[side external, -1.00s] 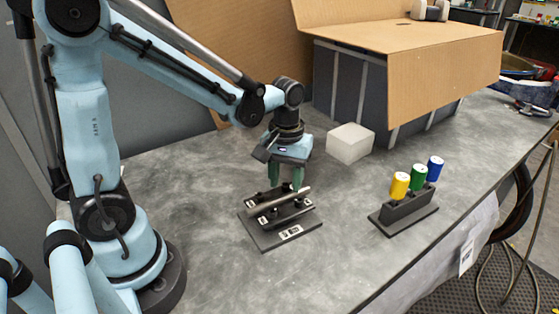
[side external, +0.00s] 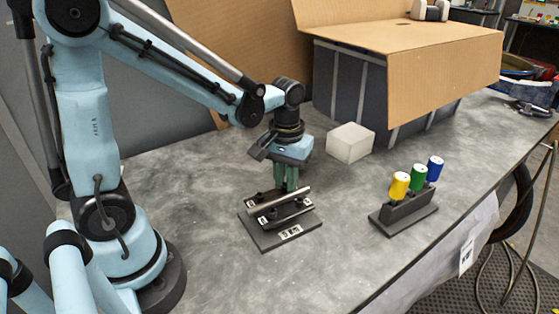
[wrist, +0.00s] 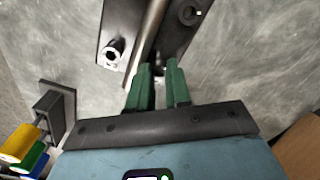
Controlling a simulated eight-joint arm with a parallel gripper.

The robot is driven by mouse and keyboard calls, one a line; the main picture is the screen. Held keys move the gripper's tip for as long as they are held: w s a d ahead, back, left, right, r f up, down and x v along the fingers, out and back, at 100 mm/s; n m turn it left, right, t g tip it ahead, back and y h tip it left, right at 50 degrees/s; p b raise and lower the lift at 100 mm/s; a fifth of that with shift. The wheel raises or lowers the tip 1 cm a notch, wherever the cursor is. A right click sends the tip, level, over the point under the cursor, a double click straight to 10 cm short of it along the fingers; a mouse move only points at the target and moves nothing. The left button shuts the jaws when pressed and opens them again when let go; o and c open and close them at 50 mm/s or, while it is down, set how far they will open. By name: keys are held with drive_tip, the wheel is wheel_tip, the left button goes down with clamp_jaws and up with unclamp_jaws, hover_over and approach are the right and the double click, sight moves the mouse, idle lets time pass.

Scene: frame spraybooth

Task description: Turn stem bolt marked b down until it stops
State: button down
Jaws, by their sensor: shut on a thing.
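A dark fixture plate (side external: 262,238) lies on the bench with a silver bar (side external: 292,199) across it and several small dark bolts. Small white labels sit on the plate, one at its front (side external: 290,233); I cannot read their letters. My gripper (side external: 287,187) points down at the back of the fixture, its green fingers close together. In the wrist view my fingertips (wrist: 158,68) are shut on a dark stem bolt at the plate's edge. The bolt is mostly hidden by the fingers, so its mark cannot be seen.
A white block (side external: 350,143) stands behind my gripper to the right. A dark rack (side external: 403,212) with yellow, green and blue capped items stands to the right. A large cardboard-topped bin (side external: 400,80) is at the back. The bench between fixture and rack is clear.

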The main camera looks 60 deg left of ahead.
drive_tip(key=m, duration=0.7)
drive_tip(key=shift+m, duration=0.4)
drive_tip(key=m, duration=1.1)
drive_tip(key=shift+d, duration=0.1)
drive_tip(key=m, duration=0.8)
drive_tip(key=shift+m, duration=1.9)
